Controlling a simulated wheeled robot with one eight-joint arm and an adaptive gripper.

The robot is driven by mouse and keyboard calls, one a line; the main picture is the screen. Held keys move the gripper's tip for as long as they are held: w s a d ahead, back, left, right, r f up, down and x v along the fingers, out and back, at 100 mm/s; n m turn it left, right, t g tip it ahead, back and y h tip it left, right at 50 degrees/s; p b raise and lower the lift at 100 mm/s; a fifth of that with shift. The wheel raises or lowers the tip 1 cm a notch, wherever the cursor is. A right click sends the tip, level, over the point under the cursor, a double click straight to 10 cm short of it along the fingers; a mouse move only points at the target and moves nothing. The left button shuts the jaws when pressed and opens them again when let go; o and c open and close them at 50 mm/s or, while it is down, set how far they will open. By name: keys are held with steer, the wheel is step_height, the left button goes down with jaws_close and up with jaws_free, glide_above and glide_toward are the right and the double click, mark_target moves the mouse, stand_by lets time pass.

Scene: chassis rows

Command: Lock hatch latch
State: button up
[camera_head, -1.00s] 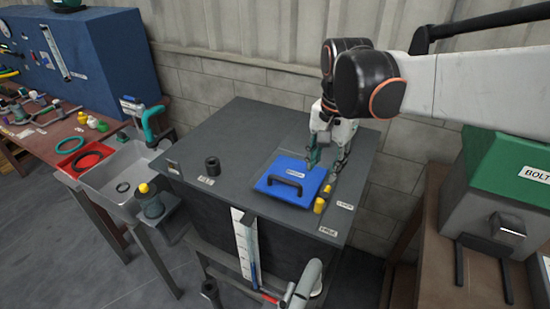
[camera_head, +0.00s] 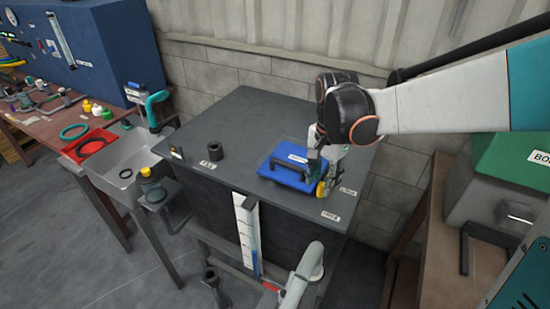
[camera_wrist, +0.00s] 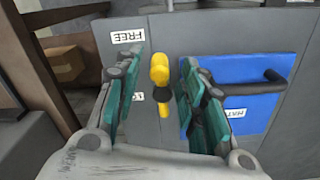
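The blue hatch (camera_head: 276,168) with a dark handle lies on the grey chassis top. It also shows in the wrist view (camera_wrist: 245,75) on the right. A yellow latch (camera_wrist: 159,70) is beside the hatch edge. A "FREE" label (camera_wrist: 128,36) is at its upper left, and a second label (camera_wrist: 138,97), partly hidden by a finger, is lower. My gripper (camera_wrist: 163,63) is open, its teal fingers on either side of the latch with visible gaps. In the head view my gripper (camera_head: 320,172) is low at the hatch's right edge and hides part of the latch.
A black cylinder (camera_head: 215,151) stands on the chassis top, left of the hatch. A grey pipe (camera_head: 301,278) and a white gauge strip (camera_head: 247,233) are at the chassis front. A green-topped box (camera_head: 505,165) stands to the right. The chassis top's left part is mostly clear.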

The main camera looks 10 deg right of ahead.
steer(key=shift+f+b, duration=0.3)
steer(key=shift+f, duration=1.05)
steer(key=shift+c, duration=0.2)
jaws_close()
